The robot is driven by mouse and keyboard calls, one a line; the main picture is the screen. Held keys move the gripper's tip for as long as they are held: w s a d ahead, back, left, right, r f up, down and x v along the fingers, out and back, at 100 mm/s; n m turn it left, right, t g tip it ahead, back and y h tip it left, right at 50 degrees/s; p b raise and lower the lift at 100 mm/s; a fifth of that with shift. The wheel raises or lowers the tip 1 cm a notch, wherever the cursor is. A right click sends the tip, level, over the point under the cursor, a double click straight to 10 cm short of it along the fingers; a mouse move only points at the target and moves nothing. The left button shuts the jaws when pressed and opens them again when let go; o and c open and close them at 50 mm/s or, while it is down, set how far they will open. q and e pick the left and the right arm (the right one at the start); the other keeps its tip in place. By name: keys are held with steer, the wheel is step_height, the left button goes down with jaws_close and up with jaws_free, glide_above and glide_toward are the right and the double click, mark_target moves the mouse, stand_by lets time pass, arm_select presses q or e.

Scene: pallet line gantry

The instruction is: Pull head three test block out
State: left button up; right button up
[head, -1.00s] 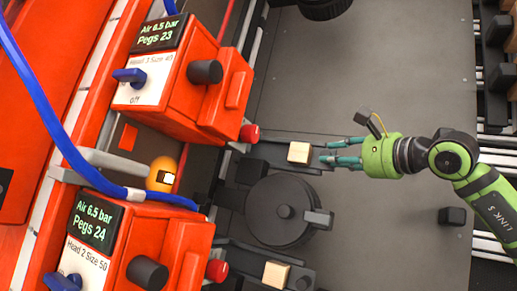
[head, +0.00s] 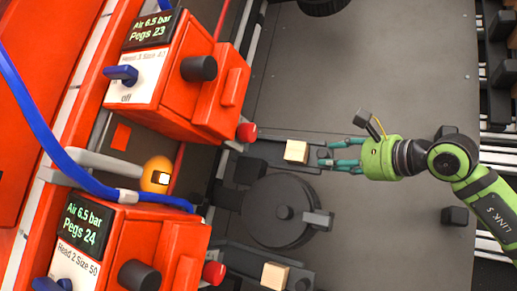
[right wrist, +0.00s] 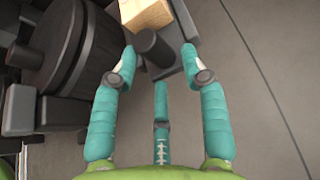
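A pale wooden test block (head: 296,152) sits in a dark holder (head: 268,148) in front of the upper red head, labelled Head 3. A dark knob (right wrist: 152,46) stands on the holder's near side in the right wrist view, just before the block (right wrist: 146,14). My right gripper (head: 322,155) is just right of the block, fingers pointing at it. In the right wrist view its teal fingers (right wrist: 158,62) are spread, with the knob between the two outer tips; I see no contact. My left gripper is not in view.
The Head 2 unit (head: 150,245) stands below, with its own wooden block (head: 274,275). A round dark drum (head: 283,211) lies between the two holders. A blue hose (head: 60,150) crosses the left side. The grey floor plate (head: 370,70) is mostly clear.

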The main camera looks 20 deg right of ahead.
steer(key=shift+s+d+r+b, duration=0.15)
steer(key=shift+s+r+b, duration=0.2)
steer(key=shift+s, duration=0.15)
steer(key=shift+s+d+r+b, duration=0.15)
steer(key=shift+s+r+b, duration=0.15)
steer(key=shift+s, duration=0.2)
steer(key=b+v, duration=0.2)
steer(key=v, duration=0.5)
steer(key=shift+b, duration=0.35)
steer(key=shift+s+a+f, duration=0.1)
steer(key=shift+s+f, duration=0.05)
steer(key=s+a+r, duration=0.1)
steer(key=s+r, duration=0.2)
steer(key=s, duration=0.6)
steer(key=shift+a+r+b, duration=0.15)
steer(key=shift+r+b, duration=0.2)
steer(key=shift+b, duration=0.1)
